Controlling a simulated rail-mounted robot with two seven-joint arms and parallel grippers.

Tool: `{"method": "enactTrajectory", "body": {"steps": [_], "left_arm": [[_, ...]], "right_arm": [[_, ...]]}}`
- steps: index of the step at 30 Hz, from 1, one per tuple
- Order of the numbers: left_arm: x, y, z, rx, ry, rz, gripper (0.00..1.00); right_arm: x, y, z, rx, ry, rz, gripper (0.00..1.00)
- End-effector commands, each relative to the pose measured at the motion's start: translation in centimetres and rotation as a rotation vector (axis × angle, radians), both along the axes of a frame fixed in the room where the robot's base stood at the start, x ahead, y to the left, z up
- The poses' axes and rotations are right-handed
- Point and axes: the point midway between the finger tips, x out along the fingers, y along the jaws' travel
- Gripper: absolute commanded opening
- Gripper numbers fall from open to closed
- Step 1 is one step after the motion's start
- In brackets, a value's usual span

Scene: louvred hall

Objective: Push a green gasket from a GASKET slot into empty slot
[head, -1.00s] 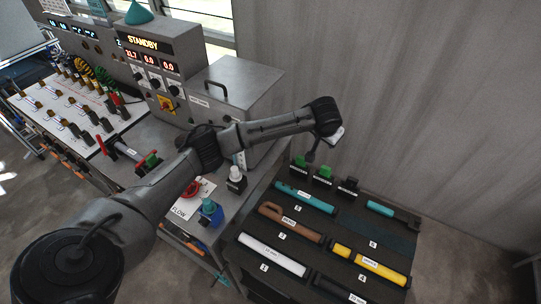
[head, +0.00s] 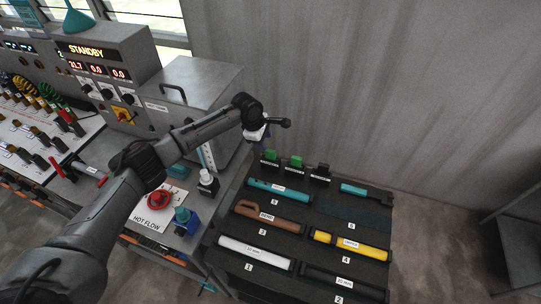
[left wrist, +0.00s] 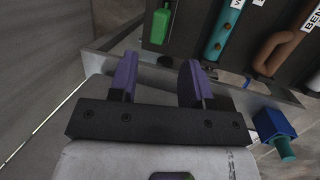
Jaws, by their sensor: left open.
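Two green gaskets stand in labelled black holders at the back left of the tool rack: the left gasket (head: 271,155) and the right gasket (head: 295,162). A third, black holder (head: 321,171) beside them shows no green. My left gripper (head: 264,143) is above and slightly left of the left gasket, apart from it. In the left wrist view its purple fingers (left wrist: 157,66) are spread with nothing between them. A green piece (left wrist: 161,25) lies beyond them there. The holder labels are too small to read. My right gripper is not in view.
The dark rack (head: 375,232) holds teal, brown, white and yellow tools in numbered places. A grey box (head: 200,95) stands behind my left arm. The wall is bare behind the rack.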

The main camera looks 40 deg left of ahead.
Motion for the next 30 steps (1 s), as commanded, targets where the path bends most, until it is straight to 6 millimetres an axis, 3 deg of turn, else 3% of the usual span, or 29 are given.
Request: {"method": "enactTrajectory", "body": {"steps": [1, 16, 30], "left_arm": [[0.1, -0.1, -0.9, 0.001, -0.001, -0.001, 0.45], [1.3, -0.7, -5.3, 0.002, -0.001, -0.003, 0.45], [2.4, -1.2, -8.5, 0.001, 0.000, -0.002, 0.45]], "right_arm": [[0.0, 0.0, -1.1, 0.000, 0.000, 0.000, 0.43], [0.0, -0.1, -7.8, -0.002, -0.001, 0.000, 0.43], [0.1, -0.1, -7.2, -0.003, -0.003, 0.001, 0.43]]}}
